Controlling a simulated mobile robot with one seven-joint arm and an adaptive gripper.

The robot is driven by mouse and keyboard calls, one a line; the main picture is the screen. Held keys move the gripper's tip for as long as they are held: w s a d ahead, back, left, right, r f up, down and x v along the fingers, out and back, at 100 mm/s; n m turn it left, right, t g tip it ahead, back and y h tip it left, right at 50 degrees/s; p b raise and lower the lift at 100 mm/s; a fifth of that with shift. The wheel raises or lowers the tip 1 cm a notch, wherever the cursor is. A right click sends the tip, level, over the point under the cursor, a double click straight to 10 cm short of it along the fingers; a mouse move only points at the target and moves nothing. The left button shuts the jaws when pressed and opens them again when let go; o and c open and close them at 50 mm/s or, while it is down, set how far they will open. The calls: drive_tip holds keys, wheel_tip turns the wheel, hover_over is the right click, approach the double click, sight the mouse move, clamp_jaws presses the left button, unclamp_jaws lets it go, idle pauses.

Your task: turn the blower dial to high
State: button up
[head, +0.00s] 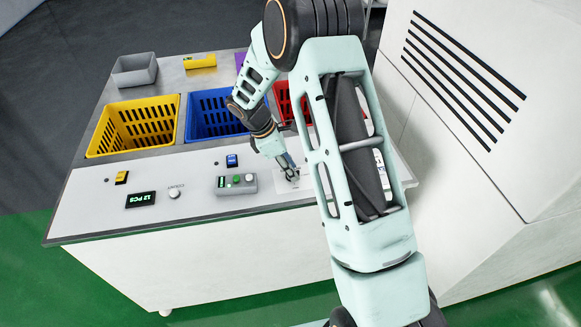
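My gripper (291,176) points down at the right part of the white console top, over a pale plate (282,188). It is small here, and I cannot tell whether its fingers are open, shut or touching anything. No dial can be made out clearly at the fingertips; the gripper covers part of the plate. A small round knob (174,194) with an unreadable label sits at the left of the console, well apart from my gripper. I cannot tell whether it is the blower dial.
A grey button box (236,184) stands left of my gripper, and a display (140,200) reads "12 PCS". Yellow (101,147), blue (190,131) and red (281,95) crates lie behind. A white vented cabinet (480,130) stands at the right.

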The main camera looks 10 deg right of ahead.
clamp_jaws()
drive_tip(key=shift+m, duration=0.4)
drive_tip(key=m+g+b, duration=0.1)
drive_tip(key=m, duration=0.2)
drive_tip(key=shift+w, duration=0.15)
drive_tip(key=m, duration=0.1)
drive_tip(key=m+g, duration=0.1)
drive_tip(key=m, duration=0.1)
drive_tip(key=shift+w+d+m+g+y+b, duration=0.1)
drive_tip(key=shift+m+g+y+b, duration=0.2)
drive_tip(key=shift+y+b, duration=0.1)
drive_tip(key=m, duration=0.2)
drive_tip(key=m+g+y, duration=0.1)
drive_tip(key=m, duration=0.2)
drive_tip(key=shift+d+y+b, duration=0.1)
drive_tip(key=shift+y+b, duration=0.2)
drive_tip(key=shift+b, duration=0.1)
drive_tip(key=m+y, duration=0.1)
drive_tip(key=m, duration=0.1)
drive_tip(key=m+y, duration=0.1)
drive_tip(key=m, duration=0.2)
drive_tip(key=shift+w+d+g, duration=0.1)
drive_tip(key=shift+d+g, duration=0.05)
drive_tip(key=shift+g, duration=0.25)
drive_tip(key=shift+m+b, duration=0.3)
drive_tip(key=shift+m, duration=0.1)
